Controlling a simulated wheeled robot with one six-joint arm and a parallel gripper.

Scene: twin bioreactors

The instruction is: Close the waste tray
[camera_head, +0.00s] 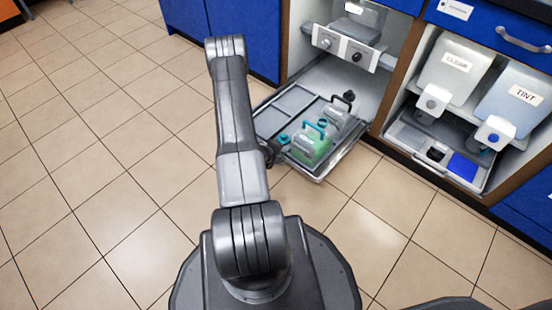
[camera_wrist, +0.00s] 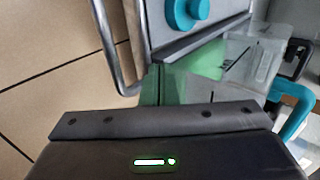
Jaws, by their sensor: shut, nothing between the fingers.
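The waste tray (camera_head: 292,101) is pulled out of the lower left cabinet bay and juts over the floor in the head view. It carries a green canister (camera_head: 312,147) and a clear canister (camera_head: 334,118). My gripper (camera_head: 270,153) is at the tray's near left corner, largely hidden behind my arm. In the wrist view, my gripper's dark body fills the bottom, shut and empty. The metal tray handle (camera_wrist: 112,55) curves past at upper left, with a teal cap (camera_wrist: 186,12) beside it. Whether my gripper touches the tray is unclear.
A grey unit with two knobs (camera_head: 343,46) sits above the tray. The right bay holds a second tray (camera_head: 408,137), pushed in, under the CLEAR container (camera_head: 455,72) and the TINT container (camera_head: 518,100). The tiled floor (camera_head: 90,170) at left is free.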

